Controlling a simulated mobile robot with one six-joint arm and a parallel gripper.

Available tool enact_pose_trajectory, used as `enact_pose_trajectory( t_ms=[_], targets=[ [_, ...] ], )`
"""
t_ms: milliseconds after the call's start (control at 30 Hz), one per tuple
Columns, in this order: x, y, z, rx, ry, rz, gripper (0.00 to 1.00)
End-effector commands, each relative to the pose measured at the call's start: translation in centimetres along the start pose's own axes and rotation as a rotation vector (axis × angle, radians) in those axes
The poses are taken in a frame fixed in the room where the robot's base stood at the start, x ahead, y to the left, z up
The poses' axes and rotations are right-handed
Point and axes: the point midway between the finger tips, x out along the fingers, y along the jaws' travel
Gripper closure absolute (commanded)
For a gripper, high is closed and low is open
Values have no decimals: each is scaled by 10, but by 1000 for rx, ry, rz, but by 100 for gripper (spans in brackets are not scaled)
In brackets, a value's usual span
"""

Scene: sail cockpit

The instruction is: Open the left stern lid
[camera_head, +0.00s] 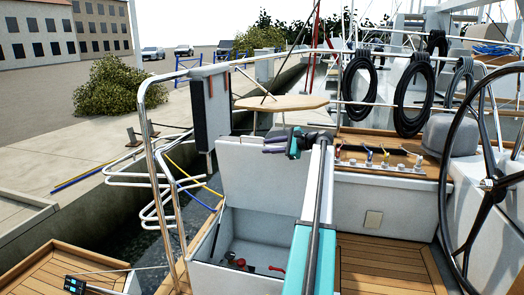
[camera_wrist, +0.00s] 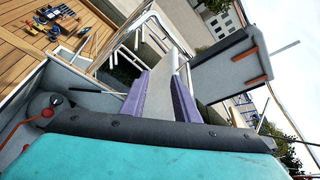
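The left stern lid (camera_head: 245,172) is a white panel standing raised and nearly upright in the head view. Below it the locker (camera_head: 220,277) is open, and red-handled items show inside. My gripper (camera_head: 268,145) is at the lid's upper right part, its fingers pointing left. In the wrist view the two purple fingers of my gripper (camera_wrist: 160,98) stand apart. A pale grey surface shows between them; I cannot tell whether it is the lid or whether the fingers touch it.
A bent steel rail (camera_head: 158,175) and a dark upright box (camera_head: 210,105) stand left of the locker. A round wooden table (camera_head: 281,103) is behind the lid. The steering wheel (camera_head: 490,185) is at the right. The planked cockpit floor (camera_head: 385,265) is clear.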

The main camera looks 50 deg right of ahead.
Motion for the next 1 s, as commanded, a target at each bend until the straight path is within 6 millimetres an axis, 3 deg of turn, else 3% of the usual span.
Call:
enact_pose_trajectory(
  t_ms=[267,767,867,1000],
  targets=[
    [-20,0,0,0,-1,0,72],
    [-20,0,0,0,-1,0,72],
    [-16,1,2,-2,-4,4,72],
    [3,6,13,-7,-19,22,72]
  ],
)
